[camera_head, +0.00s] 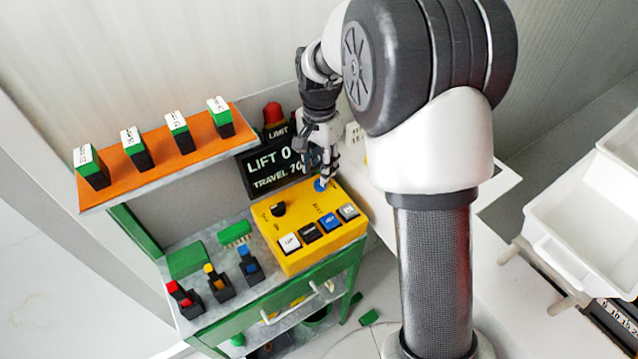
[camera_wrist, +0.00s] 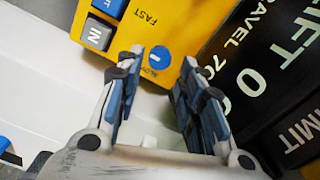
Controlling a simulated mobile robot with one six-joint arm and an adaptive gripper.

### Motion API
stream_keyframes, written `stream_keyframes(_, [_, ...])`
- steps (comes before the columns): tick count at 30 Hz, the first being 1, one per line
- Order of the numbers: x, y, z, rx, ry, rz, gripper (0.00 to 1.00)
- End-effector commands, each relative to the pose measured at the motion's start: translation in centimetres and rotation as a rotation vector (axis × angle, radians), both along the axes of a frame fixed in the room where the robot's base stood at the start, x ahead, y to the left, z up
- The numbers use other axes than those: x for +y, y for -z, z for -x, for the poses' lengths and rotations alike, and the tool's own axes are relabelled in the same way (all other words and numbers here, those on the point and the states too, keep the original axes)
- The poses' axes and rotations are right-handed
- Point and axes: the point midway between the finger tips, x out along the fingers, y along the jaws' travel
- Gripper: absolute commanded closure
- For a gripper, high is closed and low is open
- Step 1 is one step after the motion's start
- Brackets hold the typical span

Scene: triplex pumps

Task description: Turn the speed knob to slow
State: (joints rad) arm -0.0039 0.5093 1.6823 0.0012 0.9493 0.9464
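The speed knob is a round blue knob (camera_wrist: 159,57) on a yellow control box (camera_head: 310,247), with FAST and SLOW lettering beside it. It has a small white mark, whose direction I cannot tell for sure. In the head view the knob (camera_head: 320,185) is at the box's far end, just below my gripper (camera_head: 327,170). In the wrist view my gripper (camera_wrist: 161,66) is open, fingers pointing at the box, with the knob showing between the tips. I see a gap around the knob; contact is not visible.
A black knob (camera_head: 278,208) and several push buttons (camera_head: 309,232) share the box. A dark display (camera_head: 272,166) reading LIFT and TRAVEL stands close behind my gripper. An orange shelf (camera_head: 160,178) holds several green-black blocks. Coloured switches (camera_head: 217,283) stand on the left.

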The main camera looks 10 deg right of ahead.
Motion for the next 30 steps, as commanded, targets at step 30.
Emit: stream_keyframes(30, [0.0, 5.7, 0.0, -0.001, -0.001, -0.001, 0.84])
